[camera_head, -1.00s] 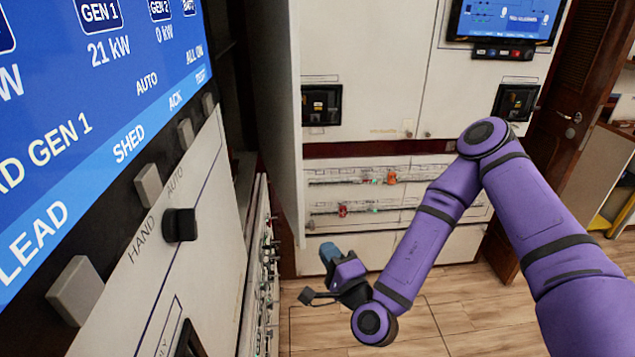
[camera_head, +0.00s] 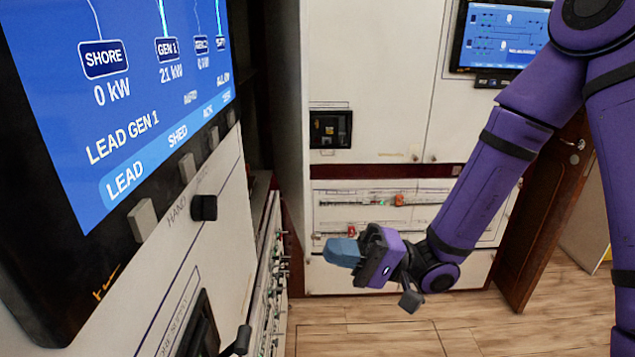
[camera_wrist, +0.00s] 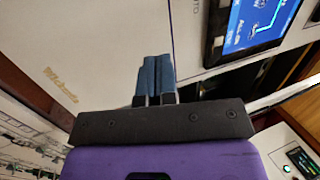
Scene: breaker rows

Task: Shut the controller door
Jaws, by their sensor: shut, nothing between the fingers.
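A white panel (camera_head: 212,240) with a large blue screen (camera_head: 140,85) and a black knob (camera_head: 203,208) fills the left of the head view, seen at a steep angle. A dark gap shows beyond its right edge. No label marks the controller door, so I cannot tell whether this panel is it. My gripper (camera_head: 342,252) is shut and empty, its blue fingertips pointing left, in front of the far cabinet's lower part and apart from the left panel. In the wrist view its fingers (camera_wrist: 155,78) are together before a pale surface; contact cannot be told.
The far white cabinet (camera_head: 380,80) carries a small dark unit (camera_head: 330,129), a screen (camera_head: 500,38) and rows of switches. A narrow switch panel (camera_head: 268,275) stands at left, near a black handle (camera_head: 240,341). A brown door (camera_head: 548,215) is at right. Wooden floor (camera_head: 390,330) is clear.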

